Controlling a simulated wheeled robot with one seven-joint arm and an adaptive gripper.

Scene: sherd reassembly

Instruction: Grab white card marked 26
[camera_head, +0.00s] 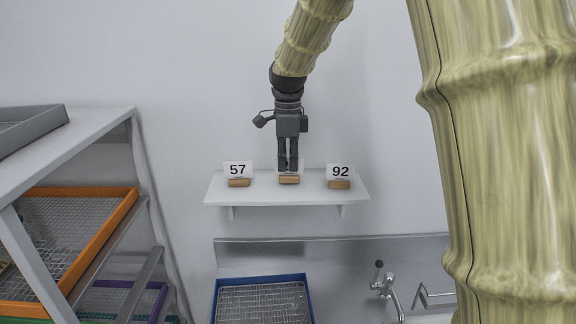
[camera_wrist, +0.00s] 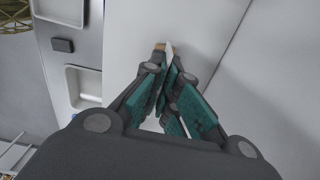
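A white card (camera_head: 299,163) stands in a small wooden holder (camera_head: 289,180) at the middle of the wall shelf. My gripper (camera_head: 289,167) points down in front of it and hides its number, so I cannot read it. In the wrist view, the white card (camera_wrist: 170,53) shows edge-on between the converged fingertips of my gripper (camera_wrist: 169,74), which look shut on it. Its wooden holder (camera_wrist: 159,47) shows just beyond the tips. The card still appears at its holder, not visibly raised.
The white shelf (camera_head: 260,195) also holds card 57 (camera_head: 238,169) on the left and card 92 (camera_head: 341,171) on the right, each in a wooden holder. Below are a blue wire basket (camera_head: 262,281) and a tap (camera_head: 388,284). A rack with an orange tray (camera_head: 99,232) stands left.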

